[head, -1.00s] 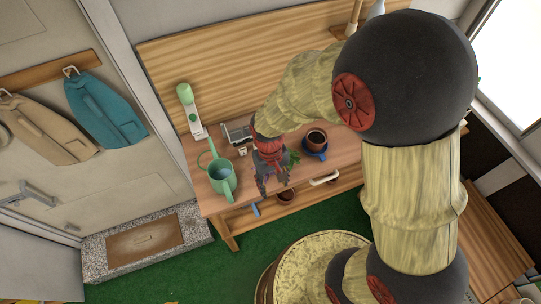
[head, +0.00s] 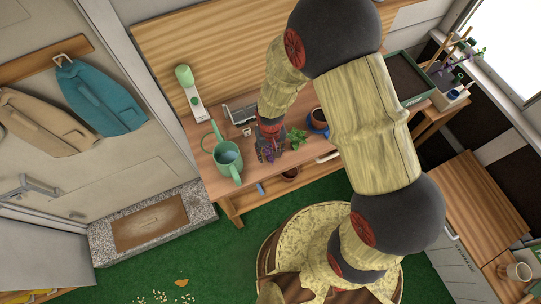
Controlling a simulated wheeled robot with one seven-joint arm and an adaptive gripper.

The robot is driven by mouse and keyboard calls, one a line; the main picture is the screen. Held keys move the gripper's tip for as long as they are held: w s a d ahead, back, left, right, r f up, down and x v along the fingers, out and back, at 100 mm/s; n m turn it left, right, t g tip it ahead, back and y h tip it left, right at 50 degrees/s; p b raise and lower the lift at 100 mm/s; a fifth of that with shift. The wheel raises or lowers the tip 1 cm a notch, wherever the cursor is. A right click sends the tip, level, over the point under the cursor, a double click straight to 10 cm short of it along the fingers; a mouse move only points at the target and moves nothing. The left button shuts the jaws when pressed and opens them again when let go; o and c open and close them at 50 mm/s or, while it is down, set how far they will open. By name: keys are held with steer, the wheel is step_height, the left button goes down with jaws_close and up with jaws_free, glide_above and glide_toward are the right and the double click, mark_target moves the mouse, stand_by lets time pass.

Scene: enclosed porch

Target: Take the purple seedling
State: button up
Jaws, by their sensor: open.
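A small purple-leaved plant, which looks like the purple seedling (head: 270,155), shows at my gripper's fingers on the wooden bench in the head view. My gripper (head: 267,158) is open and points down over it. The fingers hide part of the plant, and I cannot tell whether they touch it. A green seedling (head: 297,138) stands just right of my gripper.
A green watering can (head: 228,160) stands close left of my gripper. A dark pot on a blue saucer (head: 319,129) is to the right. A brown pot (head: 290,174) sits lower, by the bench's front. A soil tray (head: 408,80) and purple-flowered plants (head: 478,54) are at the far right.

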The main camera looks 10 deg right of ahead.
step_height(320, 180, down, 2)
steer(key=c, duration=0.3)
steer(key=c, duration=0.7)
